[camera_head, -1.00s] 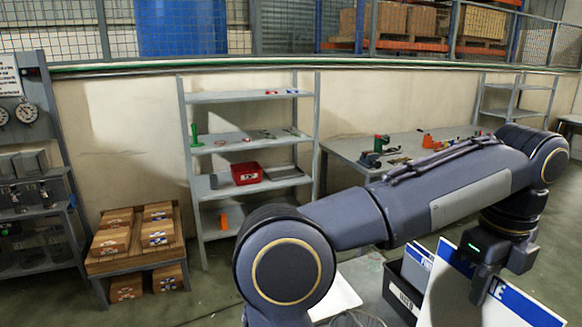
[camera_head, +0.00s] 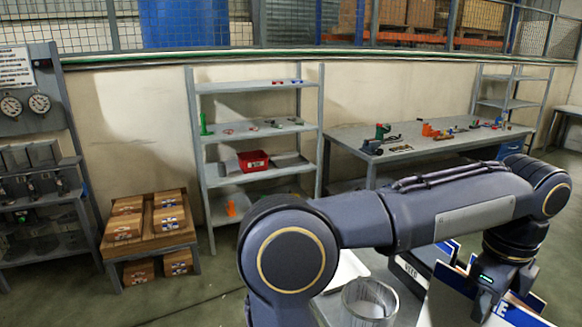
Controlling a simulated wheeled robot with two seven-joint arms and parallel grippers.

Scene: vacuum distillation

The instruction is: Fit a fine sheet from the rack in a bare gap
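My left arm crosses the foreground, and its gripper (camera_head: 484,303) points down at the lower right. A white sheet with a dark blue band (camera_head: 455,300) stands close to the fingers; I cannot tell whether they grip it. Thin tan-edged sheets (camera_head: 529,301) show beside and behind the gripper, partly hidden by it. Another blue-and-white sheet (camera_head: 447,250) shows behind my forearm, by a dark bin with a white label (camera_head: 408,270). The rack's slots and any bare gap are hidden or out of frame. My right gripper is not in view.
A white tray (camera_head: 348,268) and a clear round vessel (camera_head: 370,300) are on the near surface. Beyond stand a grey shelf with a red bin (camera_head: 253,160), a workbench with tools (camera_head: 430,148), a crate of boxes (camera_head: 150,225) and a gauge rack (camera_head: 45,130). Floor shows at the lower left.

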